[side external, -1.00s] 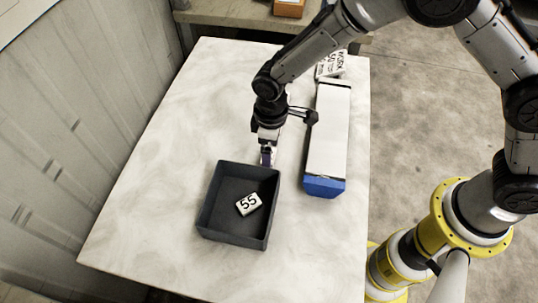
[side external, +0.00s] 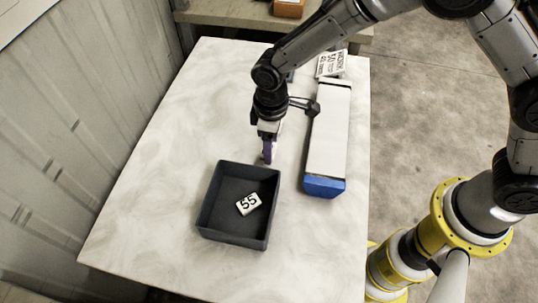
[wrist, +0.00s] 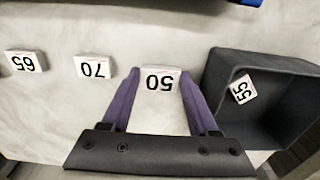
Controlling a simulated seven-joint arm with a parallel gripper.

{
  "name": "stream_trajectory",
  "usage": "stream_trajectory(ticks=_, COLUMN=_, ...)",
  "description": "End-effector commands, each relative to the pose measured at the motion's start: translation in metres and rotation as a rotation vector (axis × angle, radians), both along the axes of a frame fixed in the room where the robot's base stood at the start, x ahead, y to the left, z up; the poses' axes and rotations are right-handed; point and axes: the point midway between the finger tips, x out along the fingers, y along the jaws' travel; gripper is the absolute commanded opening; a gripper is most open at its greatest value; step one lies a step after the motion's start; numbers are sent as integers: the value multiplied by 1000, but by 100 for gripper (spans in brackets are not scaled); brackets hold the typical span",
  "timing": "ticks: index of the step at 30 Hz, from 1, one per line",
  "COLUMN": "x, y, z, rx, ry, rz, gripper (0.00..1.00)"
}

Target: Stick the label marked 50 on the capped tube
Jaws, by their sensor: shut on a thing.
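The label marked 50 (wrist: 160,82) is a small white block with black digits, upside down in the wrist view. It sits between the purple fingers of my gripper (wrist: 160,90), which is shut on it. In the side view my gripper (side external: 267,157) is just behind the dark tray, and the label is hidden there. I cannot tell whether the label touches the table. The capped tube (side external: 330,130) is a long white body with a blue cap (side external: 324,187) at its near end. It lies to the right of my gripper, apart from it.
A dark open tray (side external: 203,205) holds a label marked 55 (side external: 248,204). Labels marked 70 (wrist: 93,67) and 65 (wrist: 25,62) lie on the pale table in the wrist view. A printed card (side external: 331,64) stands beyond the tube's far end. The front of the table is clear.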

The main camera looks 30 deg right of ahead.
Motion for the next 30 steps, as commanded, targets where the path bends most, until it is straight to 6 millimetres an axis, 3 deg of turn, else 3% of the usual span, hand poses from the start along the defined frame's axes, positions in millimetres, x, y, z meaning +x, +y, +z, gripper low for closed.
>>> stream_trajectory(ticks=15, x=0, y=0, z=34, rx=1, ry=-1, rz=0, gripper=16)
stream_trajectory(ticks=30, x=-6, y=-4, z=34, rx=-1, ry=1, rz=60, gripper=16)
